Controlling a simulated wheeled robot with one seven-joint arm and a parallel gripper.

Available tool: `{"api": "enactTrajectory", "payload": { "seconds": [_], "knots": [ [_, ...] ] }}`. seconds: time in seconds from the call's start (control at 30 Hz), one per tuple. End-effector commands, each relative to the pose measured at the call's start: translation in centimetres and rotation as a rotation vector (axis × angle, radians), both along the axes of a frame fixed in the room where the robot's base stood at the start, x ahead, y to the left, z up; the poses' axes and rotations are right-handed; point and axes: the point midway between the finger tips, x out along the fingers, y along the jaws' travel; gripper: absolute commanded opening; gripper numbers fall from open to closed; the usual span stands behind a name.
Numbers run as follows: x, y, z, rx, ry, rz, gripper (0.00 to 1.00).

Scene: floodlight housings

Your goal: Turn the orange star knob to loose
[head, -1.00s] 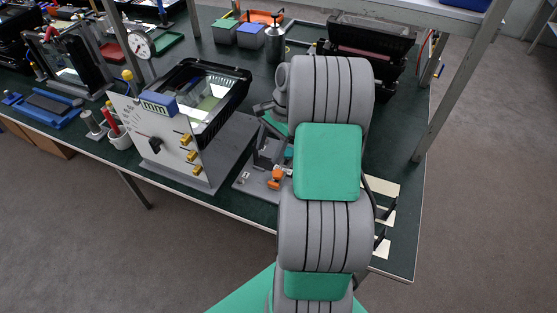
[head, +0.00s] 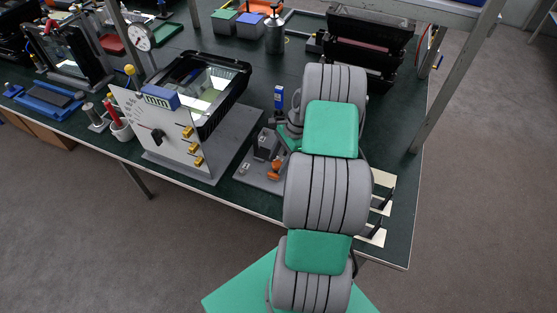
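An orange knob (head: 273,170) stands near the front of a grey base plate (head: 252,176), close to the table's front edge and left of my arm. It is too small to make out its star shape or its turned position. A small dark grey block (head: 266,144) sits behind it on the same plate. My grey and green arm reaches over the table and covers the right side of this fixture. My gripper cannot be made out; the arm hides the area around its end.
Left of the fixture stands a white panel (head: 150,125) with a dark knob and brass fittings, before a black floodlight housing (head: 240,80). A small blue-topped item (head: 278,97) stands behind the fixture. A table post (head: 455,75) rises on the right. Pale cards (head: 372,236) lie front right.

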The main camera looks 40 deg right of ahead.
Motion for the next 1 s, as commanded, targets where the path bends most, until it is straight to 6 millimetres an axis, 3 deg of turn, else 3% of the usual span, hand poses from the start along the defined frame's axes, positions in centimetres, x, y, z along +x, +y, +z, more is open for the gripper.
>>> {"api": "enactTrajectory", "payload": {
  "seconds": [0.63,1.0],
  "knots": [
    [-0.06,0.01,0.03,0.001,0.001,-0.001,0.01],
    [-0.09,0.03,-0.06,0.002,0.003,0.022,0.00]
  ]
}}
